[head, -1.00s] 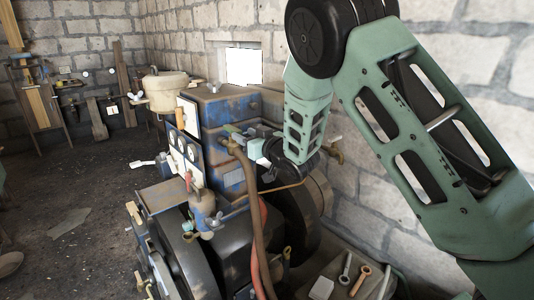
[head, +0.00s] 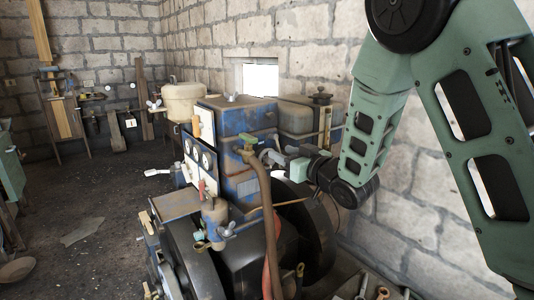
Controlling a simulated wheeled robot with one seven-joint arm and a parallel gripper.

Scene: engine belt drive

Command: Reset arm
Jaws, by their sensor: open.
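My arm comes in from the right in the head view, its green links bent down toward the engine. My gripper (head: 297,163) is at the end of the dark wrist, beside the top of the blue engine (head: 237,122). It is small in this view, and I see nothing held in it. A brass tap and hose fitting (head: 249,146) sits just left of the gripper. I cannot tell whether the gripper touches the engine. The large dark wheel (head: 318,215) of the belt drive lies below the wrist.
A brown hose (head: 269,220) runs down the engine's front. A beige pot (head: 183,102) stands behind the gauges. The block wall (head: 410,220) is close on the right. Loose tools (head: 362,287) lie at the lower right. The dark floor on the left is mostly open.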

